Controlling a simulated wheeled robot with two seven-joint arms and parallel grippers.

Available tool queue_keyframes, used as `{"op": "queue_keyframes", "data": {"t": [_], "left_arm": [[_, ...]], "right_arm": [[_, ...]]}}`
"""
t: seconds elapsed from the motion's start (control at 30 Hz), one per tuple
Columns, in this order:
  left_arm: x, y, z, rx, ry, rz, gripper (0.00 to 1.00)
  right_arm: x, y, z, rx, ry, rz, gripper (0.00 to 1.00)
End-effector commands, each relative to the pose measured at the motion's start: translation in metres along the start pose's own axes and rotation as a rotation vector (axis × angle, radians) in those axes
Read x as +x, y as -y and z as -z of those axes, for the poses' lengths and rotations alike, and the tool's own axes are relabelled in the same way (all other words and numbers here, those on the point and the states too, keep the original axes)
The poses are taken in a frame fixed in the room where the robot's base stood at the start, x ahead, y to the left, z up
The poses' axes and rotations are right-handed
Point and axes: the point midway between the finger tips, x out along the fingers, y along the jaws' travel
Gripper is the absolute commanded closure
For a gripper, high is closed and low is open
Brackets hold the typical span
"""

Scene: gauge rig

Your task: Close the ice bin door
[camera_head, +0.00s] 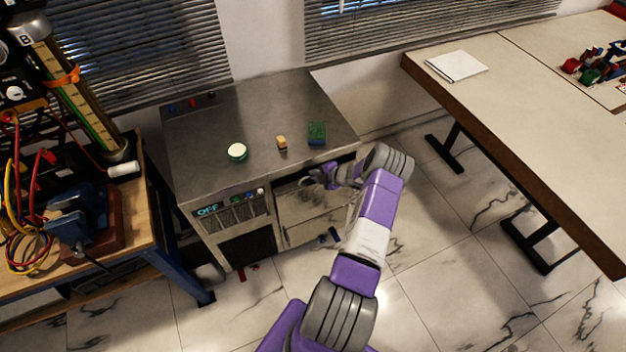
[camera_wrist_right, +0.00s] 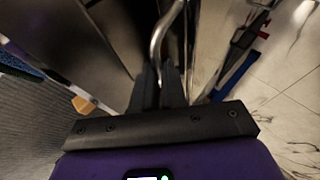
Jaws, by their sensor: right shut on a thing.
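The ice bin is a grey metal cabinet (camera_head: 265,110) in the middle of the head view. Its door (camera_head: 305,227) is the pale metal panel at the front right. A dark gap shows between the door's upper part and the cabinet top, so the door looks not flush. My right gripper (camera_head: 320,178) is at the upper part of the door, partly hidden by its own wrist. In the right wrist view, the fingers (camera_wrist_right: 165,85) are closed around a curved metal handle (camera_wrist_right: 158,42). My left gripper is not in view.
A cluttered workbench (camera_head: 138,225) stands at left, a long table (camera_head: 520,110) at right.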

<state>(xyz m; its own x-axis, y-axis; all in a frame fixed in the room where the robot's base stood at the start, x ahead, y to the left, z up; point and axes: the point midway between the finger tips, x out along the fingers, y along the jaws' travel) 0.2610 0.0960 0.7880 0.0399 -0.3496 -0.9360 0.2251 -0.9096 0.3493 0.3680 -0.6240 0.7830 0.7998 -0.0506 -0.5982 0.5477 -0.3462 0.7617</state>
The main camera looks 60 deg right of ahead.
Motion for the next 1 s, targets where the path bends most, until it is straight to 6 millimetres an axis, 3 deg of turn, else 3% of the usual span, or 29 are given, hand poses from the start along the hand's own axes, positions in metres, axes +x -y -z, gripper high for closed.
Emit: {"op": "queue_keyframes", "data": {"t": [0.27, 0.3, 0.43, 0.77, 1.0], "left_arm": [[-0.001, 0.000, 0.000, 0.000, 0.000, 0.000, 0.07], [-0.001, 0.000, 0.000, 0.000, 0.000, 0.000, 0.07], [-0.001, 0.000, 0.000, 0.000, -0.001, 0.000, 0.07], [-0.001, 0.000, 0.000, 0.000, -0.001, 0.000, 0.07], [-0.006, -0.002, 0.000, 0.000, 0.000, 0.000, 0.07]], "right_arm": [[-0.001, -0.008, -0.001, -0.006, 0.001, -0.012, 1.00], [-0.001, -0.008, -0.001, -0.006, 0.001, -0.012, 0.84], [-0.001, -0.007, -0.001, -0.005, 0.001, -0.010, 0.64], [-0.005, -0.004, 0.000, -0.003, 0.001, -0.006, 0.63], [-0.043, -0.005, -0.001, -0.003, 0.004, -0.006, 0.63]]}}
